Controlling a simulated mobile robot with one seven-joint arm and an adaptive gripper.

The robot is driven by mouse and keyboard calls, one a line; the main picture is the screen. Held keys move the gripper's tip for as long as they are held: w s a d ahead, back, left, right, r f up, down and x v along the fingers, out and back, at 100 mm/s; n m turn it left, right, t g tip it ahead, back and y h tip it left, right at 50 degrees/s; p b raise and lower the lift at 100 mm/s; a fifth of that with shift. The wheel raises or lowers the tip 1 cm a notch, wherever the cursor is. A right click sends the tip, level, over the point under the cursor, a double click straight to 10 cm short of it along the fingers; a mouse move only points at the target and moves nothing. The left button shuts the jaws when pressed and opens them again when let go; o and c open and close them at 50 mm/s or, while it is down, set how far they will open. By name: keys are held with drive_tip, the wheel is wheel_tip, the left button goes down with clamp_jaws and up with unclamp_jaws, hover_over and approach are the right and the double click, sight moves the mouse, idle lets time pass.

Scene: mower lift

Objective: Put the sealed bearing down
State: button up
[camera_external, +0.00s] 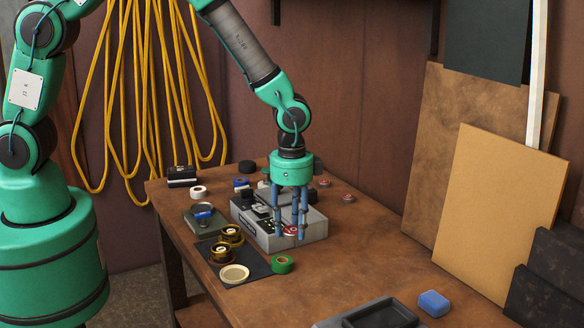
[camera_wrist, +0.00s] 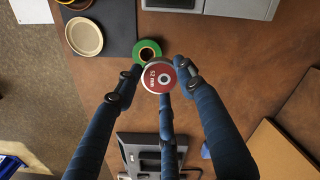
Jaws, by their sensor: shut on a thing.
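My gripper (camera_external: 291,232) has blue fingers and is shut on a small round disc with a red face, which I take to be the sealed bearing (camera_external: 290,231). In the wrist view the bearing (camera_wrist: 158,76) sits between the fingertips, its red face with white print and a pale centre toward the camera. It looks held above the brown table (camera_external: 360,250), though the exact height is hard to tell. In the external view it overlaps the front of the grey box (camera_external: 311,228), and fingers partly cover it.
A green tape roll (camera_external: 282,265) lies close by, beside a dark mat (camera_external: 247,277) with a cream dish (camera_external: 234,274) and brass-coloured rings. A dark tray (camera_external: 381,317) and a blue block (camera_external: 434,303) lie at the front. The table's middle right is clear.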

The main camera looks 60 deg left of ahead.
drive_tip(key=w+a+p, duration=0.1)
drive_tip(key=w+a, duration=0.2)
drive_tip(key=w, duration=0.1)
drive_tip(key=w+a+r+p, duration=0.1)
drive_tip(key=w+a, duration=0.2)
drive_tip(key=w, duration=0.2)
drive_tip(key=w+a+r+p, duration=0.1)
drive_tip(key=w+a, duration=0.2)
drive_tip(key=w, duration=0.2)
drive_tip(key=shift+w+a+r, duration=0.1)
drive_tip(key=shift+w+a, duration=0.1)
drive_tip(key=shift+a, duration=0.1)
drive_tip(key=shift+w+a, duration=0.45)
drive_tip(key=shift+w, duration=0.45)
drive_tip(key=w+p, duration=0.2)
drive_tip(key=w, duration=1.7)
wheel_tip(320, 180, down, 7)
drive_tip(key=shift+s+r, duration=0.1)
drive_tip(key=shift+s, duration=0.05)
drive_tip(key=shift+f, duration=0.55)
drive_tip(key=shift+f, duration=0.15)
